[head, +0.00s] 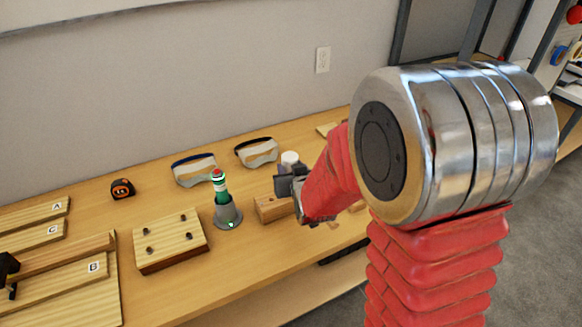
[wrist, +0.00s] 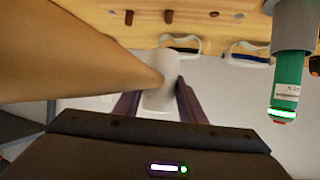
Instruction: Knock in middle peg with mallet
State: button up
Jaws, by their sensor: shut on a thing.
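My gripper (head: 290,187) is low over the table's right part, beside a brown wooden block (head: 272,208). In the wrist view my gripper (wrist: 158,105) is shut on a large wooden piece (wrist: 80,55), which looks like the mallet. It runs from the upper left to between the fingers; its far end is hard to make out. My arm hides much of the work area in the head view. A wooden board (head: 172,241) with several short dark pegs lies left of the gripper. I cannot tell which thing holds the middle peg.
Two goggles (head: 195,170) (head: 257,152), a white-lidded jar (head: 290,158) and a tape measure (head: 122,189) stand behind. Lettered boards (head: 85,285) lie at the left.

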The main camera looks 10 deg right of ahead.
notch_tip(320, 180, down, 5)
jog(key=shift+r, duration=2.75)
jog(key=shift+f, duration=0.15)
jog(key=shift+f, duration=0.15)
notch_tip(320, 180, down, 6)
jog(key=shift+r, duration=2.75)
